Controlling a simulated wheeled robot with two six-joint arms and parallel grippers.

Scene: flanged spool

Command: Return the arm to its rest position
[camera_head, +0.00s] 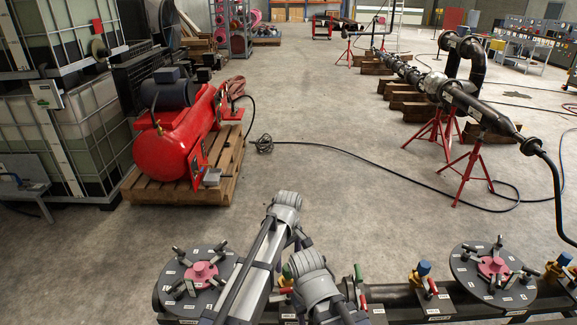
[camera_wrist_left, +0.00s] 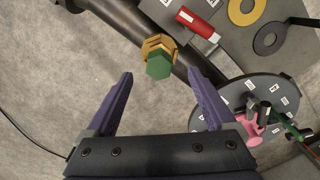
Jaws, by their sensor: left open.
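In the left wrist view my left gripper (camera_wrist_left: 160,74) is open, with its two purple fingers spread wide and nothing held between them. A green hexagonal cap on a brass fitting (camera_wrist_left: 158,65) shows beyond the fingertips; I cannot tell how far below it lies. In the head view my grey left arm (camera_head: 285,215) rises from the bottom and folds back down at the centre, in front of the dark pipe (camera_head: 400,299). The arm's links hide the left fingers there. My right gripper is in neither view.
Round labelled discs with pink centres stand at left (camera_head: 226,271) and right (camera_head: 470,277); a disc also shows in the wrist view (camera_wrist_left: 240,92). Yellow (camera_wrist_left: 247,10) and black rings lie near it. A red compressor (camera_head: 165,150) sits on a pallet. The middle floor is open.

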